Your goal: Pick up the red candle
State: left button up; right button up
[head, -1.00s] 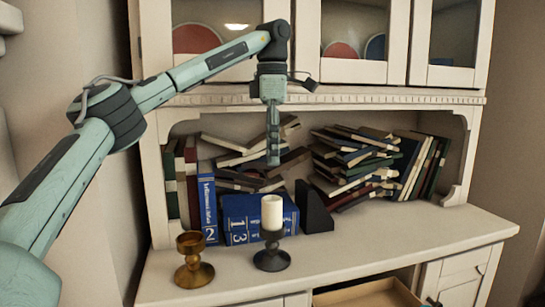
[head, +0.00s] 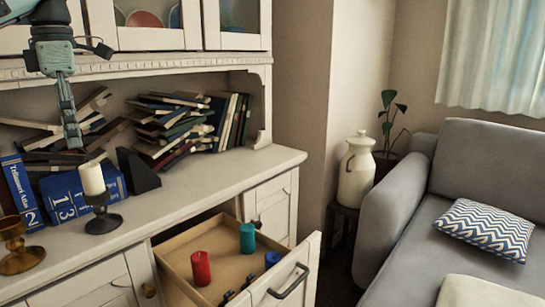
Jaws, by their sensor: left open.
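The red candle (head: 201,268) stands upright in the open drawer (head: 225,262) of the white hutch, towards the drawer's left side. My left gripper (head: 72,138) is at the upper left, pointing down in front of the bookshelf, above and to the left of the drawer. It is open and empty, well apart from the red candle. Its fingers show almost edge-on. My right gripper is out of view.
A teal candle (head: 247,238) and a blue candle (head: 272,259) are also in the drawer, with small dark items near its front. A white candle (head: 91,178) on a black holder (head: 104,215) and a brass holder (head: 18,246) stand on the countertop (head: 190,190).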

aim_at(199, 260)
jog(key=k+l, duration=0.85)
jog(key=k, duration=0.1)
